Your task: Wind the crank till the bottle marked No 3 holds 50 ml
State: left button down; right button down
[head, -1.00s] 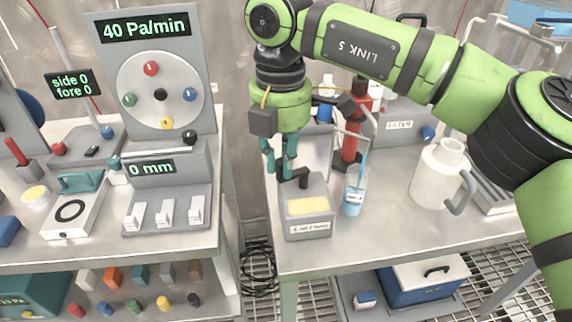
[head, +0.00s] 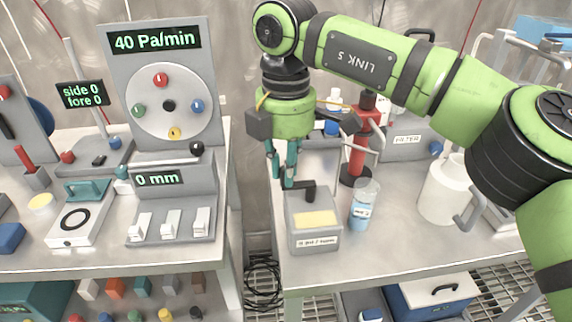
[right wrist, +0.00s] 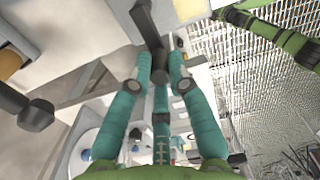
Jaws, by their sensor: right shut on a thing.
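The grey crank box (head: 313,238) with a pale yellow panel stands near the left edge of the right bench. Its black crank (head: 309,189) sits on top. My right gripper (head: 286,180) reaches down from above, its teal fingers shut on the crank's handle. In the right wrist view the fingers (right wrist: 160,85) close around the dark handle, and the crank arm (right wrist: 147,25) runs upward. A clear bottle (head: 362,208) with blue liquid in its lower part and a white label stands right of the box. The label is too small to read surely. My left gripper is out of view.
A red stand (head: 358,158) is behind the bottle. A white jug (head: 444,190) is to the right, with a grey filter box (head: 405,150) behind. A gap separates the benches.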

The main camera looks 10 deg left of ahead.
jog(key=c, duration=1.2)
grip_release()
jog(key=shift+o, duration=0.2)
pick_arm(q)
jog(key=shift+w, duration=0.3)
pick_arm(e)
notch_tip(320, 180, up, 12)
